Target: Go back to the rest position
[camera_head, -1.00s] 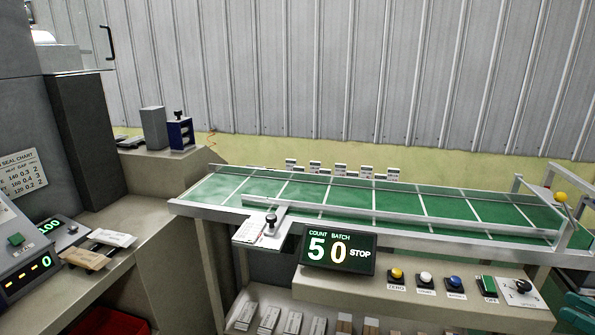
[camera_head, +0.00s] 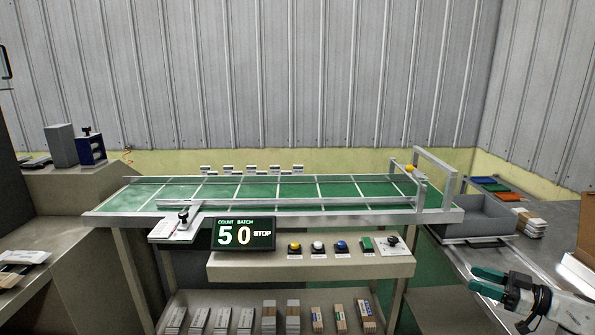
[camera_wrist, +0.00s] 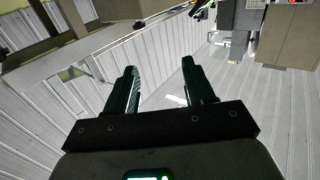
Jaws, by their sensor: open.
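My gripper (camera_head: 482,282) shows at the lower right of the head view, with green fingers pointing left. It is in front of and to the right of the conveyor, beside the right-hand bench. In the wrist view my gripper (camera_wrist: 158,82) has its two fingers apart with nothing between them. The wrist view is tilted, with ribbed pale surfaces around the fingers.
A green conveyor (camera_head: 240,190) spans the middle. A shelf below holds several stick bundles (camera_head: 268,318). A grey tray (camera_head: 478,212) and stacked packs (camera_head: 531,225) are at right.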

